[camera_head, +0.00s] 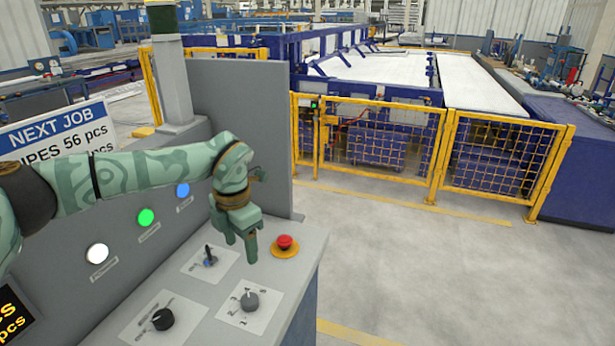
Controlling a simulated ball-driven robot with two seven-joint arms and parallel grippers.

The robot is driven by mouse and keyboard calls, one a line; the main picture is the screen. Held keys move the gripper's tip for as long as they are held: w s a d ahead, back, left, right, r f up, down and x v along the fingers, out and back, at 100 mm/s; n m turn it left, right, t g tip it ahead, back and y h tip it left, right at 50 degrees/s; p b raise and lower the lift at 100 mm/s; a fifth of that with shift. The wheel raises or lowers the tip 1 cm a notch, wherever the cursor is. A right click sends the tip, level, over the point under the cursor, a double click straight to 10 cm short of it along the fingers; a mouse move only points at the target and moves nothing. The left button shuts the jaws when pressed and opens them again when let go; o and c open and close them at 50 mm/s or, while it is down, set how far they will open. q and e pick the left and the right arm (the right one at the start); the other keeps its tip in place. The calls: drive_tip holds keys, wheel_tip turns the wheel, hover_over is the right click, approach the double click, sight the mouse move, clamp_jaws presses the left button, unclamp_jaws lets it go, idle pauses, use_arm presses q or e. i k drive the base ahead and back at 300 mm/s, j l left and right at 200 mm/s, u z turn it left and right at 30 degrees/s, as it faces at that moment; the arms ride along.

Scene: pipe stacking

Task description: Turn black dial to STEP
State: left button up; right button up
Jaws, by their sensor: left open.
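The black dial (163,319) sits on a white plate at the near left of the grey control panel. The marks around it are too small to read, so I cannot tell which setting it points to. My left gripper (241,243) is open and points down over the far part of the panel. It is beyond and to the right of the black dial, apart from it, and appears empty. My right gripper is not in view.
Yellow fencing (380,140) stands beyond.

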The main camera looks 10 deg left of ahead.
sight(163, 320)
drive_tip(key=k+l, duration=0.65)
drive_tip(key=k, duration=0.25)
